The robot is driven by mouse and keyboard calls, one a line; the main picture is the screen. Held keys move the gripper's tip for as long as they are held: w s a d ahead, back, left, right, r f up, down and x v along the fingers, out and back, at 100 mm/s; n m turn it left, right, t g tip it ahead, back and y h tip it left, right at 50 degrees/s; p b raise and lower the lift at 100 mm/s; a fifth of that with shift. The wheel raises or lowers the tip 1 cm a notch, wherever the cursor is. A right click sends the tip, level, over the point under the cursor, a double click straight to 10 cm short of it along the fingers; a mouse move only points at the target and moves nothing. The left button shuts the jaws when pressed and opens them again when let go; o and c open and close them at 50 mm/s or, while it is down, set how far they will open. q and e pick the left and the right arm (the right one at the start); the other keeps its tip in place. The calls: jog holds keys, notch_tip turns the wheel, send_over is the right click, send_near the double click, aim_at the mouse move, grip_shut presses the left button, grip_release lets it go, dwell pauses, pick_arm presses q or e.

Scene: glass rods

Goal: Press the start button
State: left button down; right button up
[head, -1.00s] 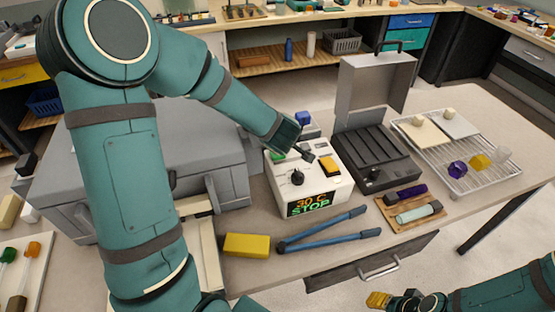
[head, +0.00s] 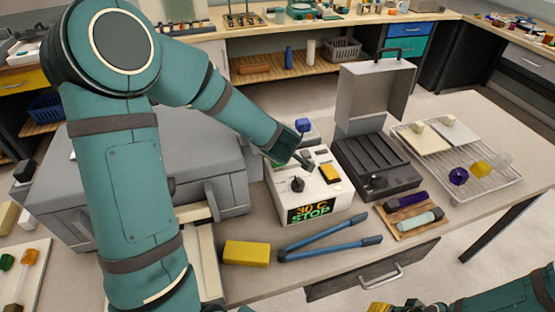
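The white control box (head: 335,203) stands on the table, its lit display (head: 311,211) reading "30 C" and "STOP". Its top carries a black knob (head: 297,185), an orange-yellow button (head: 330,174) and a green part (head: 277,163) at the far left, partly hidden by my arm. I cannot read which one is the start button. My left gripper (head: 308,164) reaches over the box top, its fingers close together, pointing down between the green part and the orange-yellow button. I cannot tell whether it touches the box. My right gripper (head: 398,304) is at the bottom edge, mostly cut off.
A grey case (head: 210,150) stands left of the box; an open black-grey device (head: 375,165) stands right of it. A yellow block (head: 246,253) and blue tongs (head: 325,247) lie in front. A wire rack (head: 490,190) with blocks is at right.

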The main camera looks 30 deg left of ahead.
pick_arm(q)
jog(key=shift+f, duration=0.1)
dwell(0.5)
jog(key=shift+f, duration=0.35)
jog(key=shift+f+b, duration=0.45)
jog(key=shift+b, duration=0.1)
dwell(0.7)
jog(key=shift+r, duration=0.1)
jog(key=shift+r+p, duration=0.85)
jog(key=shift+p, duration=0.15)
notch_tip(320, 180, up, 5)
jog(key=p, duration=0.5)
dwell(0.7)
